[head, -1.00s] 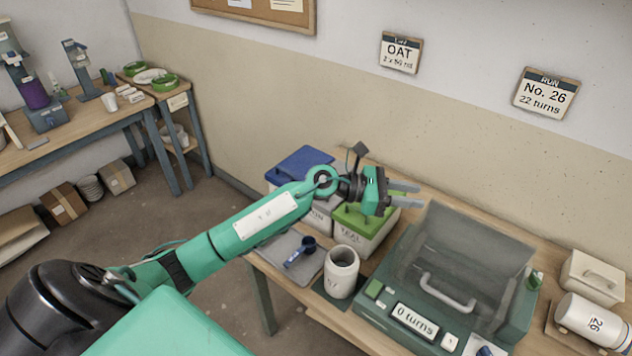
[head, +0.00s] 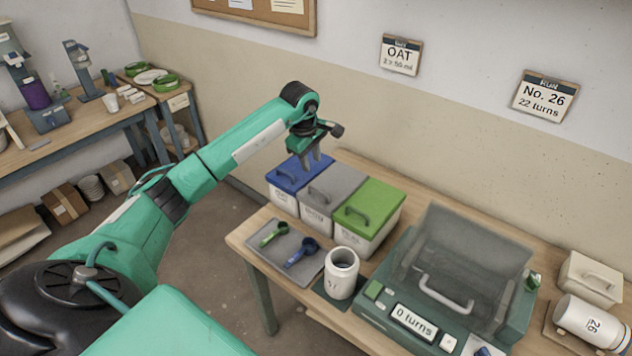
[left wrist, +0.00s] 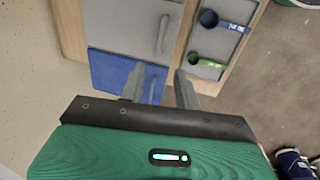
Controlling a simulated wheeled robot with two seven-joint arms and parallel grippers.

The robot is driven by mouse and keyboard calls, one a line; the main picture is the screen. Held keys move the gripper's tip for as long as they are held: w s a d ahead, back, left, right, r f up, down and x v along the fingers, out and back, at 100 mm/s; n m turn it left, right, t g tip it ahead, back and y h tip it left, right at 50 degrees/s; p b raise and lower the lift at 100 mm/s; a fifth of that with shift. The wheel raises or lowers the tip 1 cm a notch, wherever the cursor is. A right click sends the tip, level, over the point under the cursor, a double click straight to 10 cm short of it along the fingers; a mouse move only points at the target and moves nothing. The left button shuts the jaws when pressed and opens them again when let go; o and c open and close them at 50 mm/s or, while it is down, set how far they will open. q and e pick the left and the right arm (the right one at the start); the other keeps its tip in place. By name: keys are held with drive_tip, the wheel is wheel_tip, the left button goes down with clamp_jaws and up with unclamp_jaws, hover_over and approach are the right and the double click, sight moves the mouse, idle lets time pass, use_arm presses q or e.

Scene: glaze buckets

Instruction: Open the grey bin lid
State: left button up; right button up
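The grey bin (head: 318,220) stands on the bench between a blue-lidded bin and a green-lidded bin. Its grey lid (head: 345,183) is shut flat, with an arched grey handle (head: 320,196). In the left wrist view the grey lid (left wrist: 122,25) and its handle (left wrist: 163,35) lie beyond my fingertips. My left gripper (head: 310,163) points down above the blue lid (head: 284,176), near the grey lid's edge. In the left wrist view its two fingers are apart with nothing between them (left wrist: 158,72). My right gripper is in neither view.
The green-lidded bin (head: 371,208) adjoins the grey bin. A tray (head: 290,268) with green and blue scoops lies in front. A white jar (head: 341,272) and a machine with a clear hood (head: 468,250) stand to the right. The wall rises behind.

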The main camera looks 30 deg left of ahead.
sight(317, 188)
use_arm(q)
drive_tip(key=f+p, duration=0.1)
drive_tip(key=f, duration=0.2)
drive_tip(key=w+f+p, duration=0.1)
drive_tip(key=f, duration=0.2)
drive_tip(key=w+f+p, duration=0.1)
drive_tip(key=f, duration=0.2)
drive_tip(key=shift+d+f, duration=0.15)
drive_tip(key=shift+f, duration=0.7)
drive_tip(key=shift+w, duration=0.1)
clamp_jaws()
